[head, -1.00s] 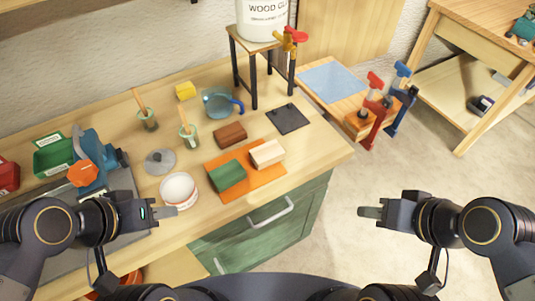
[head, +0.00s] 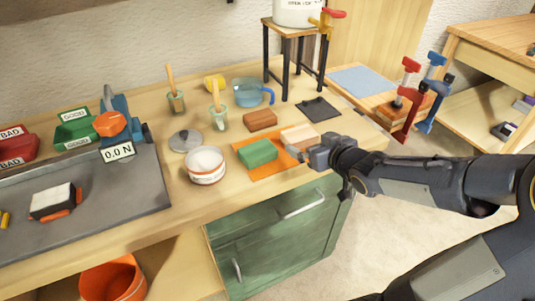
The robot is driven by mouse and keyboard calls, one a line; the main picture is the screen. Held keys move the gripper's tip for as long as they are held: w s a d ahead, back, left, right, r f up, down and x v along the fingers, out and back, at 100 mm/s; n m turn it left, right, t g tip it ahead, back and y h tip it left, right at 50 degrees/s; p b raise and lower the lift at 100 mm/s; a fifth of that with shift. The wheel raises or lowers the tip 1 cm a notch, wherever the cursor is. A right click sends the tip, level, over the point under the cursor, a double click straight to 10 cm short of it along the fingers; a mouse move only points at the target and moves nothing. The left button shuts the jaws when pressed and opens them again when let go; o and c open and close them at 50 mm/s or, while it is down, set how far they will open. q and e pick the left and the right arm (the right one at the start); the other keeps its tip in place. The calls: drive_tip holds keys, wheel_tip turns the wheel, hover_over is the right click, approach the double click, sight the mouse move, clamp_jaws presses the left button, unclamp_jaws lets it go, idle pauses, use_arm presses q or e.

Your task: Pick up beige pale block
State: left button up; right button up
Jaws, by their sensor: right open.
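The beige pale block (head: 297,134) lies on the right part of the orange mat (head: 273,171) on the bench. My right gripper (head: 298,151) reaches in from the right, just in front of the block. Its fingers are open, with nothing seen between them. The gripper hides part of the block's near side, and I cannot tell whether they touch. My left gripper is out of view.
A green block (head: 258,153) lies on the mat's left part. A brown block (head: 260,119) and a dark plate (head: 318,109) lie behind. A white tub (head: 206,165) stands to the left. A black-legged stand (head: 287,57) rises behind.

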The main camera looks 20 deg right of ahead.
sight(300, 134)
drive_tip(key=x, duration=0.8)
drive_tip(key=shift+d+r+b, duration=0.2)
drive_tip(key=shift+d+b, duration=0.05)
drive_tip(key=shift+b, duration=0.1)
drive_tip(key=shift+c, duration=0.4)
drive_tip(key=c, duration=0.8)
drive_tip(key=shift+c, duration=0.2)
drive_tip(key=shift+r, duration=0.15)
